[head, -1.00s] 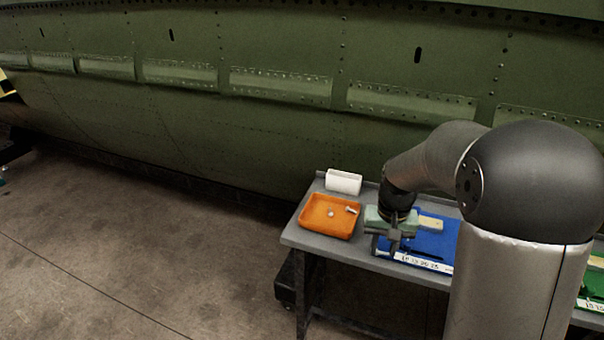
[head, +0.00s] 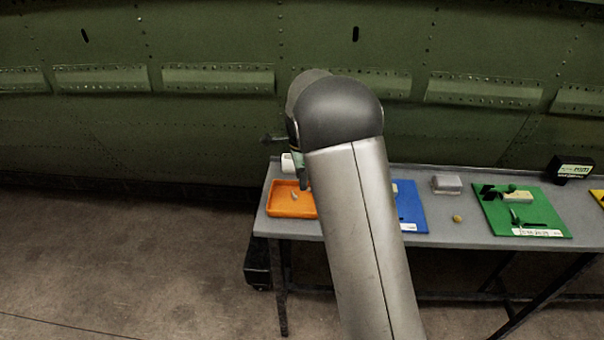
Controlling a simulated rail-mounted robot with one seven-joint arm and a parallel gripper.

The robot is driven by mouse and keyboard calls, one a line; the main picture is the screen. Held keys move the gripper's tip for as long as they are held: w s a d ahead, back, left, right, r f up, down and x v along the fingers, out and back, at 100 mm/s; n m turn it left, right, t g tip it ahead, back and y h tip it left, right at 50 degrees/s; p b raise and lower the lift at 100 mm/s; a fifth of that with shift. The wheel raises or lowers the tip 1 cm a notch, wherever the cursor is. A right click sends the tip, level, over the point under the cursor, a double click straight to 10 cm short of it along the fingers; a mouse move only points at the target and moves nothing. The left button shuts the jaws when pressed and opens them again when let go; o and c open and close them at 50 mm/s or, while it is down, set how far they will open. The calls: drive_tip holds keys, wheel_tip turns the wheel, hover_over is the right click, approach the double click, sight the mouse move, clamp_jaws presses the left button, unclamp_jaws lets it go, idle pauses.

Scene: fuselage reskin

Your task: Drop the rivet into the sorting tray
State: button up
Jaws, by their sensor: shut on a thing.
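The orange sorting tray (head: 285,210) stands at the left end of the grey bench, its right part hidden by my arm. A small pale piece (head: 294,196) lies in it; I cannot tell what it is. My gripper (head: 301,172) shows only as a greenish sliver beside my dark arm joint, over or just behind the tray's right back part. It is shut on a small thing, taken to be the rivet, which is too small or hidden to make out. Its height above the tray cannot be judged.
A white box (head: 289,163) stands behind the tray. To the right on the bench (head: 440,235) are a blue board (head: 409,207), a clear box (head: 447,184), a small yellowish piece (head: 457,219) and a green board (head: 523,208). The green fuselage (head: 200,130) rises behind.

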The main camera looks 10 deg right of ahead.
drive_tip(key=b, duration=0.3)
hover_over(301, 202)
wheel_tip(301, 202, down, 4)
drive_tip(key=shift+f, duration=0.2)
drive_tip(key=shift+p, duration=0.3)
drive_tip(key=o, duration=1)
drive_tip(key=shift+r, duration=0.2)
wheel_tip(301, 202, up, 17)
drive_tip(key=shift+r+b, duration=0.1)
drive_tip(key=shift+b, duration=0.25)
